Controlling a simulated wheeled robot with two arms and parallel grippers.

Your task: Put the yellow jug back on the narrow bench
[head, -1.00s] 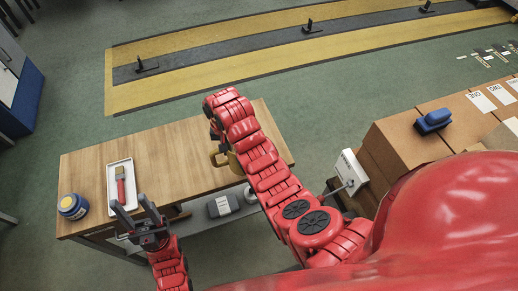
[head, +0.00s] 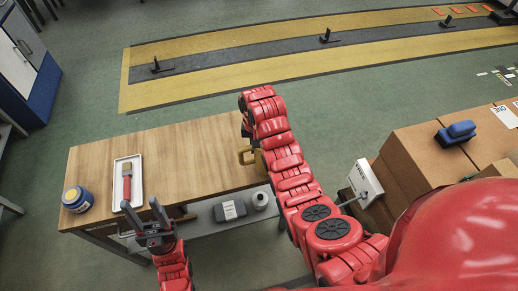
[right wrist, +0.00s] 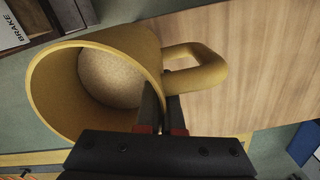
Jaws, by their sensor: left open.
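The yellow jug (right wrist: 95,85) shows large in the right wrist view, its open mouth toward the camera and its handle (right wrist: 205,72) to the right. My right gripper (right wrist: 162,115) is shut on the jug's wall near the handle. In the head view the jug (head: 246,156) is at the right end of the wooden-topped narrow bench (head: 185,160), partly behind my right arm, which also hides the right gripper. I cannot tell whether the jug touches the bench top. My left gripper (head: 146,213) is open and empty in front of the bench's near left edge.
A white tray (head: 118,168) with a brush (head: 127,186) and a blue jar (head: 77,199) stand at the bench's left end. A grey box (head: 229,210) and a grey can (head: 260,200) are on the lower shelf. Cardboard boxes (head: 410,165) stand at right. The middle bench top is clear.

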